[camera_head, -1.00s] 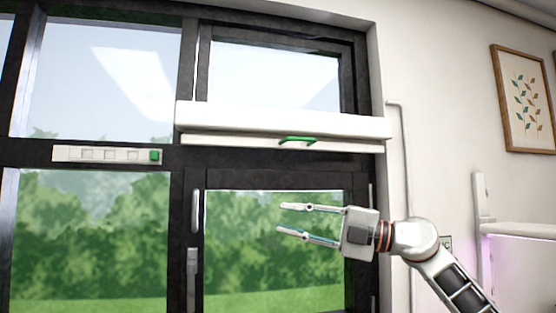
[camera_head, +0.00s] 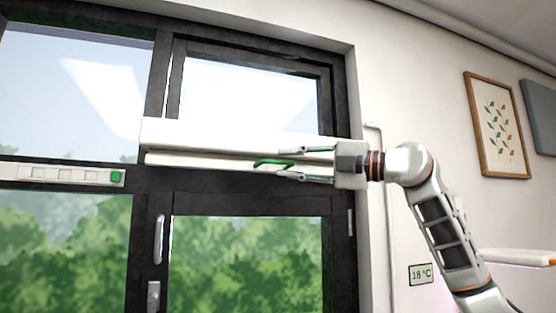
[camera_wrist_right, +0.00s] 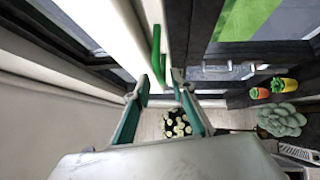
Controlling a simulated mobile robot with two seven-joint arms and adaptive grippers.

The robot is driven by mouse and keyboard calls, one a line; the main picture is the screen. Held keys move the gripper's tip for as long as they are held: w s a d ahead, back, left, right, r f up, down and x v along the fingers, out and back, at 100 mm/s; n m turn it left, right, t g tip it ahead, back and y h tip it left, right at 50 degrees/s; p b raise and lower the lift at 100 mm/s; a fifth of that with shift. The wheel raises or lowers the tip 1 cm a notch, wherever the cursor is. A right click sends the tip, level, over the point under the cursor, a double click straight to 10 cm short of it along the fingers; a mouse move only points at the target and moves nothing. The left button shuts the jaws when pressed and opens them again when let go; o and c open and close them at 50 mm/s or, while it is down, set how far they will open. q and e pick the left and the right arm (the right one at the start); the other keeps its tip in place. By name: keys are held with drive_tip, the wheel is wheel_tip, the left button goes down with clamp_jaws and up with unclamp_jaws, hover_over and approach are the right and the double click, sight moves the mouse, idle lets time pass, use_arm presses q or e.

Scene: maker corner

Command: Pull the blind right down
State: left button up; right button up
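The blind's long white housing (camera_head: 225,133) runs across the window, with a white bottom rail (camera_head: 200,161) close under it. A green handle (camera_head: 272,163) sticks out from the rail; in the wrist view it is a green bar (camera_wrist_right: 157,52). My right gripper (camera_head: 290,163) is level with the handle, to its right, fingers pointing left. Its fingers are open, one above and one below the handle's height. In the wrist view the gripper (camera_wrist_right: 161,77) is open, with the handle's end at or just ahead of the fingertips; contact cannot be told. My left gripper is out of view.
A white strip with a green end button (camera_head: 117,177) is on the frame at left. Window handles (camera_head: 158,240) stand below the blind. Potted plants (camera_wrist_right: 280,120) show lower down.

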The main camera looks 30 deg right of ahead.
drive_tip(key=shift+x, duration=1.1)
drive_tip(key=shift+w+a+p, duration=0.15)
drive_tip(key=shift+w+p, duration=0.15)
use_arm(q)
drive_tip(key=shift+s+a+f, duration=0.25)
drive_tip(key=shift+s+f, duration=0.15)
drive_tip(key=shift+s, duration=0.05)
use_arm(e)
clamp_jaws()
